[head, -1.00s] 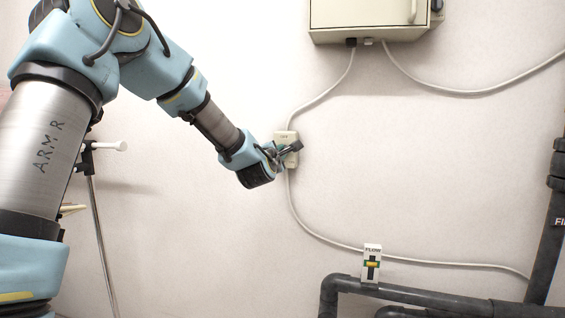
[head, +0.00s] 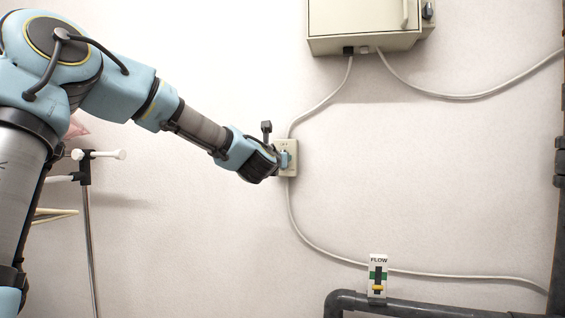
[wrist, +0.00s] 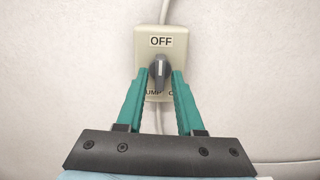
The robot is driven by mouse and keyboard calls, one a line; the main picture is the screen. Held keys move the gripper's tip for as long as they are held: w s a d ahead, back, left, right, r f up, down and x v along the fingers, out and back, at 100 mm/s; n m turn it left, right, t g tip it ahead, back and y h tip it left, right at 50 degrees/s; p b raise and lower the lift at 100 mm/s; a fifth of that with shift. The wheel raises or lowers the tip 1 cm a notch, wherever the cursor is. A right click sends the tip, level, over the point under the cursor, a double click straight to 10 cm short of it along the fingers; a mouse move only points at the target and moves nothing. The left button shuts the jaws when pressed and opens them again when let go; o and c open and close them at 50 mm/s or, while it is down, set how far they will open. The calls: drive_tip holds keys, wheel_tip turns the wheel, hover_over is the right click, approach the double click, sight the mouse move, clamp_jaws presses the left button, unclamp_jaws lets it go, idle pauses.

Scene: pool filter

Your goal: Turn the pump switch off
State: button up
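The pump switch is a cream box (head: 293,145) on the wall, partly hidden by my gripper in the head view. In the wrist view, the switch box (wrist: 181,42) shows an OFF label at the top and partly covered PUMP lettering below. Its dark grey knob (wrist: 160,71) stands upright, with its light mark towards OFF. My gripper (wrist: 161,75) has its teal fingers on either side of the knob, and they look slightly apart from it. In the head view, my gripper (head: 284,160) is at the switch. The flow gauge (head: 378,276) has its yellow marker low, below the green band.
Cables (head: 320,105) run along the wall above and below the switch. A cream cabinet (head: 365,20) hangs above, and dark pipes (head: 420,310) run low and at the right. A stand with a white handle (head: 95,155) is at the left. The wall right of the switch is clear.

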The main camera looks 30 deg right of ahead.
drive_tip(key=shift+a, duration=0.1)
drive_tip(key=shift+b+v, duration=1.25)
drive_tip(key=shift+v, duration=1.7)
drive_tip(key=shift+s, duration=0.15)
drive_tip(key=p+v, duration=0.5)
drive_tip(key=v, duration=0.5)
drive_tip(key=shift+s+a, duration=0.15)
drive_tip(key=shift+a, duration=0.1)
drive_tip(key=shift+f, duration=0.1)
